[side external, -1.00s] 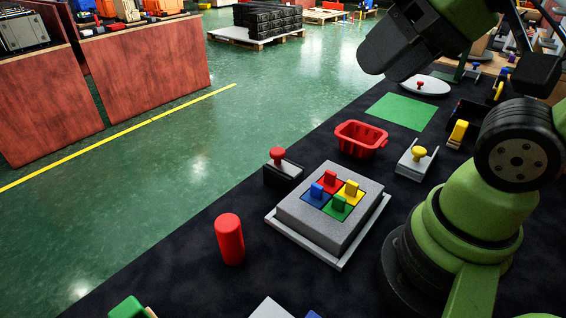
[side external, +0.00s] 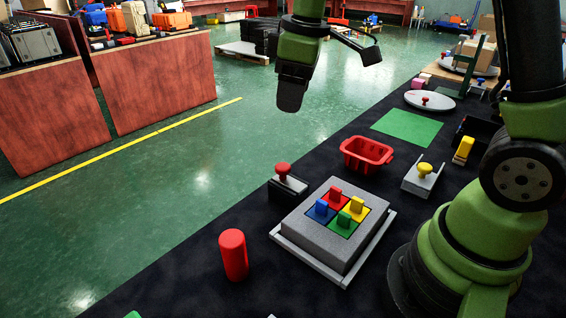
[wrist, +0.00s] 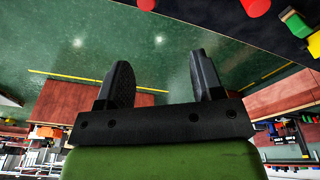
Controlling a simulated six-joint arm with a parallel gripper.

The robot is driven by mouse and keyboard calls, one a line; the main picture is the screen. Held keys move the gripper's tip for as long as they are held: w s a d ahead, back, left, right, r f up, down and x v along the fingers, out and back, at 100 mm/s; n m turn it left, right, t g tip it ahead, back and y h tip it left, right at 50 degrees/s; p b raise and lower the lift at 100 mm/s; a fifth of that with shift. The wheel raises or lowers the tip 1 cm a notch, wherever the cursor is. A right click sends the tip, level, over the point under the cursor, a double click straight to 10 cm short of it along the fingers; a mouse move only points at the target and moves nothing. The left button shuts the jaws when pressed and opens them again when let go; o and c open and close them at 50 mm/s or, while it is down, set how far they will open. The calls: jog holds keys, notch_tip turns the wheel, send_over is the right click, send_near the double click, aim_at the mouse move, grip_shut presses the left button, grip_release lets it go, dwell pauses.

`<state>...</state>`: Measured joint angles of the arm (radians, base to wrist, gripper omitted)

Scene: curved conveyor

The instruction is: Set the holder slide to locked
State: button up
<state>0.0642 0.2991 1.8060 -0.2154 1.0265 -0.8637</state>
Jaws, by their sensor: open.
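My gripper (side external: 291,98) hangs at the top middle of the side view, high and beyond the table edge, over the green floor. In the wrist view, its two black fingers (wrist: 160,72) are apart with nothing between them. A grey bracket with a yellow knob (side external: 424,169) stands right of the red basket. A black block with a red knob (side external: 283,169) stands near the table's far edge. Both look like slides with knobs; I cannot tell which is the holder slide, nor read any locked mark. The gripper is far from both.
A grey block (side external: 325,240) with red, blue, yellow and green handled pieces sits mid-table. A red cylinder (side external: 233,256) stands at its left. A red basket (side external: 366,155), green mat (side external: 408,127) and round white plate (side external: 430,100) lie behind. Brown panels (side external: 160,80) stand across the floor.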

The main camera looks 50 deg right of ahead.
aim_at(283, 166)
jog(key=w+f+n, duration=0.1)
jog(key=f, duration=0.4)
jog(key=w+d+f+n+g, duration=0.1)
jog(key=f, duration=0.5)
jog(key=w+f+n, duration=0.1)
jog(key=f, duration=0.5)
jog(key=shift+w+d+f+g, duration=0.2)
jog(key=shift+w+d+g, duration=0.2)
